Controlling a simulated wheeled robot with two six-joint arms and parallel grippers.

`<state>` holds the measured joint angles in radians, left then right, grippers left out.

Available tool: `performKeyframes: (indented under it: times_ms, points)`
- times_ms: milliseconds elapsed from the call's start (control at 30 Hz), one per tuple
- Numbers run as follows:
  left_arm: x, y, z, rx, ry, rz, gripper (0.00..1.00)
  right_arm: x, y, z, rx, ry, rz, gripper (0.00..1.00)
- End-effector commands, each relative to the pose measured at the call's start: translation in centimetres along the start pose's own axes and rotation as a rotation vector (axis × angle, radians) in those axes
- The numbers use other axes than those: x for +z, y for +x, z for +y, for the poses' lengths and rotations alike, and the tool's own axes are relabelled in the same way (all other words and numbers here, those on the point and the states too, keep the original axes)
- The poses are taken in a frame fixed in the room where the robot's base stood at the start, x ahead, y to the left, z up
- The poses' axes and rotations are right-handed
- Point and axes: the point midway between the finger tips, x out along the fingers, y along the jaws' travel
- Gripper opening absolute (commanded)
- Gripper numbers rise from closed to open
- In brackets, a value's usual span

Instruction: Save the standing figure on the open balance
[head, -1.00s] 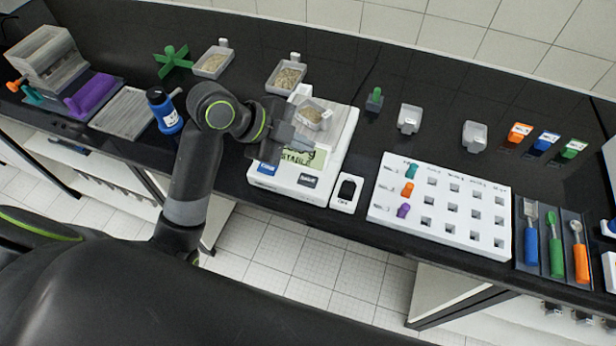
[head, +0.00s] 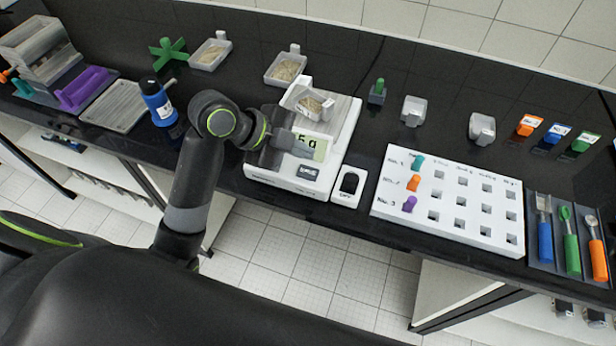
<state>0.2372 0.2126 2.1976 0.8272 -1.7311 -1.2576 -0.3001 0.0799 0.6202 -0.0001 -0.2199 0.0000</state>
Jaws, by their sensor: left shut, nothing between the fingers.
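The white open balance (head: 345,128) stands on the black bench near the middle of the head view. A small grey tray of pale grains (head: 309,103) sits on its pan. The display (head: 313,147) is partly hidden by my gripper; a "5 g" ending shows. A dark key (head: 309,172) with unreadable lettering lies below the display on the front. My left gripper (head: 292,143) is shut and empty, over the left front of the balance beside the display. It hides the left part of the front panel. My right gripper is not in view.
A white box with a dark switch (head: 349,184) stands right of the balance. A white peg board (head: 447,200) with coloured pegs is further right. A blue bottle (head: 159,103) stands left of my arm. Two trays of grains (head: 287,68) (head: 210,54) stand behind.

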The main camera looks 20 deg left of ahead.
Motion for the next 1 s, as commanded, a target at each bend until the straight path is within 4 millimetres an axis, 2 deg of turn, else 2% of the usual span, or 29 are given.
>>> performKeyframes:
  times_ms: [33, 233, 1000]
  points:
    - [0.7, 1.0, 0.7, 0.000, -0.001, 0.000, 0.00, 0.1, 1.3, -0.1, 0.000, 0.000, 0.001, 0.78]
    - [1.5, 2.2, 1.5, -0.001, -0.002, 0.001, 0.00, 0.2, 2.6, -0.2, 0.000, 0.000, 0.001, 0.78]
    - [1.6, 2.2, 1.6, -0.001, -0.002, 0.001, 0.00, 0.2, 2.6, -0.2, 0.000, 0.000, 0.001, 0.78]
